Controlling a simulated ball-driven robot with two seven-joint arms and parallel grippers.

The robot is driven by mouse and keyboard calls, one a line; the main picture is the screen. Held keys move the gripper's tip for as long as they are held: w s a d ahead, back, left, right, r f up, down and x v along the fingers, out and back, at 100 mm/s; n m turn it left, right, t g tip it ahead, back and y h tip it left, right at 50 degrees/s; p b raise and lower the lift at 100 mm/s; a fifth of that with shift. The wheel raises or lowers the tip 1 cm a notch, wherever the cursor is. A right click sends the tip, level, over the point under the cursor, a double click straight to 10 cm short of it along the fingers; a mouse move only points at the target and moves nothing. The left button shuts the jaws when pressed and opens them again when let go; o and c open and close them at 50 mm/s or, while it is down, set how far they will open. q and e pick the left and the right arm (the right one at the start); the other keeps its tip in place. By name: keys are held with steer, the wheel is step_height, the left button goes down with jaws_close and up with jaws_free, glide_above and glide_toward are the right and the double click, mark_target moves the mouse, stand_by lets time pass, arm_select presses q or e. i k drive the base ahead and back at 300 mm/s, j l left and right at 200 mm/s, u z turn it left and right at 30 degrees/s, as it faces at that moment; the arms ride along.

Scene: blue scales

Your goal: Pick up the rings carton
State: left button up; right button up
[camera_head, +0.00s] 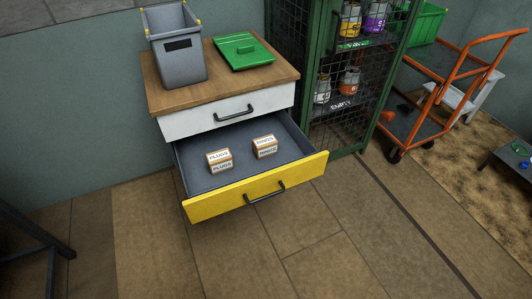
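The rings carton (265,147) is a small brown and white box with dark lettering. It sits upright in the open yellow-fronted drawer (205,187), right of the middle. A similar carton labelled PLUGS (219,161) stands to its left in the same drawer, with a gap between them. Neither of my grippers shows in the head view.
The cabinet (168,97) has a white upper drawer, shut, above the open one. A grey bin (177,60) and a green lid (243,50) are on its top. A green mesh cage (337,130) stands close on the right, with an orange trolley (440,100) beyond. The floor in front is clear.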

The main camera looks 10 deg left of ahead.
mark_target(265, 146)
steer(key=j+z, duration=0.2)
steer(key=j, duration=0.5)
steer(key=j+z, duration=0.2)
steer(key=j, duration=0.5)
steer(key=k+j+z, duration=0.15)
steer(key=j, duration=0.5)
steer(key=i, duration=0.05)
